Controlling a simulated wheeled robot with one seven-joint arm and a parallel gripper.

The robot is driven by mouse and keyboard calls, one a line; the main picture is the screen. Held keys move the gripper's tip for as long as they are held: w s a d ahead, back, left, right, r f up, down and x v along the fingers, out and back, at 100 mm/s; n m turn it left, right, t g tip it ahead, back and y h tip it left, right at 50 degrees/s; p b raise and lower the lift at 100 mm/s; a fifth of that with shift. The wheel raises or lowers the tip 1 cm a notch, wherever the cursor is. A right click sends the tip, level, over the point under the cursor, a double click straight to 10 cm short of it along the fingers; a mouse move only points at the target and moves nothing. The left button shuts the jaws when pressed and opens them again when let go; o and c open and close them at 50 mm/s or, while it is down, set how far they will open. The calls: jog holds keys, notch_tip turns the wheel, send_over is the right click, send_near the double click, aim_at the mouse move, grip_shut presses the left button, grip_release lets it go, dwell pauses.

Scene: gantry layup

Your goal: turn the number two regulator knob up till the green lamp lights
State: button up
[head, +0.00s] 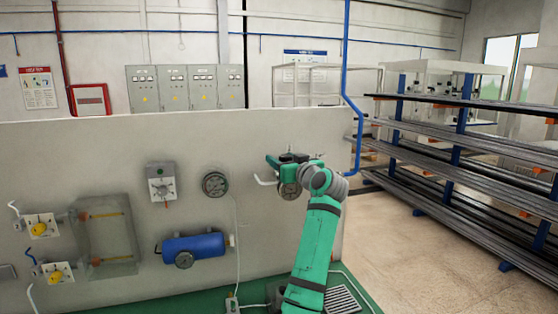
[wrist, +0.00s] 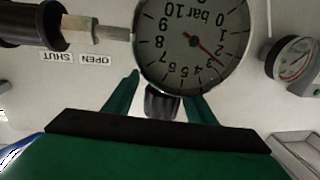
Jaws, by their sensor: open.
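A black ribbed knob (wrist: 162,103) sits against a round gauge (wrist: 192,42) in the wrist view. The gauge is upside down, marked in bar from 0 to 10, with its red needle near 3. My gripper (wrist: 161,87) has one green finger on each side of the knob, apart and not clamped on it. In the head view my arm (head: 318,235) reaches the wall fitting at the right end of the grey panel and partly hides it. I cannot read a regulator number, and I see no lit green lamp.
In the wrist view a pipe fitting with OPEN (wrist: 95,60) and SHUT (wrist: 58,56) labels is at left, and a second gauge (wrist: 293,58) is at right. The grey panel (head: 130,150) also carries a blue cylinder (head: 195,246). Pipe racks (head: 450,150) stand at right beyond clear floor.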

jog(key=shift+a, duration=0.15)
jog(key=shift+a, duration=0.1)
jog(key=c, duration=1)
jog(key=shift+m+h, duration=0.4)
jog(key=shift+h, duration=0.1)
jog(key=shift+c, duration=0.2)
jog(key=shift+w+m+t+h, duration=0.1)
jog(key=shift+m+t+h, duration=0.2)
jog(key=shift+t+h, duration=0.15)
jog(key=shift+d+r, duration=0.1)
jog(key=shift+d, duration=0.2)
